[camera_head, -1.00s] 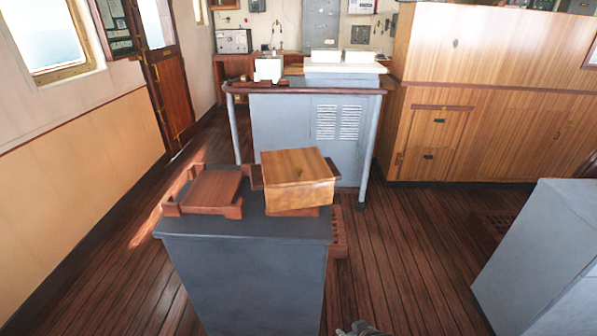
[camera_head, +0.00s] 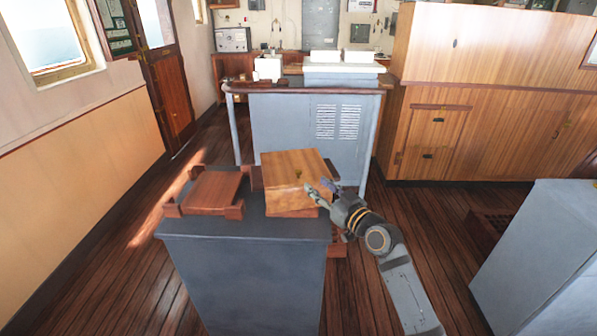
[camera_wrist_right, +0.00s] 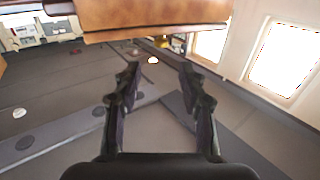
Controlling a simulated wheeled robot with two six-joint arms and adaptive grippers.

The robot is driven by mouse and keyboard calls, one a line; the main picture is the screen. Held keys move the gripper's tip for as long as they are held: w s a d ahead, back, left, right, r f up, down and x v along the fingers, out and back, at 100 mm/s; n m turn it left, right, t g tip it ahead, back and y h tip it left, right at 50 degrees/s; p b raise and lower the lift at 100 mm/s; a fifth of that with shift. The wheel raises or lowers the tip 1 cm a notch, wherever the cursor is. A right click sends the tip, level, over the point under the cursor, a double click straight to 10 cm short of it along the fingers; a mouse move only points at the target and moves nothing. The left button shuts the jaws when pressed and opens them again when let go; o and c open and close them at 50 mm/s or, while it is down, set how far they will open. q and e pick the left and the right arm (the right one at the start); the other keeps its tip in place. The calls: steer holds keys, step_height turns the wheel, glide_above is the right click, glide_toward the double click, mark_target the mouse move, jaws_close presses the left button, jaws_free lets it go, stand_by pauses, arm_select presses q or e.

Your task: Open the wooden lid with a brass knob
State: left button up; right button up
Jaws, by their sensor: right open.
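A wooden box with a flat wooden lid (camera_head: 287,166) stands on the grey cabinet, and the lid looks closed. A small brass knob (camera_head: 297,174) shows on the lid. My right gripper (camera_head: 318,188) is open, with its fingers at the box's right front side. I cannot tell whether they touch the box. In the right wrist view the open, empty fingers (camera_wrist_right: 160,70) point toward a wooden edge (camera_wrist_right: 150,18) across the top of the picture. My left gripper is not in view.
A reddish wooden tray-like holder (camera_head: 212,191) lies left of the box on the grey cabinet (camera_head: 240,275). A grey console with a handrail (camera_head: 300,90) stands behind. Another grey cabinet (camera_head: 540,255) is at the right.

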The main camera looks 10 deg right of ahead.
mark_target(300, 172)
steer(key=p+x, duration=0.1)
steer(key=x, duration=0.9)
steer(key=shift+w+a+p, duration=0.15)
steer(key=shift+w+p, duration=0.05)
steer(key=shift+p, duration=0.1)
steer(key=shift+c, duration=0.3)
jaws_close()
steer(key=shift+f, duration=0.1)
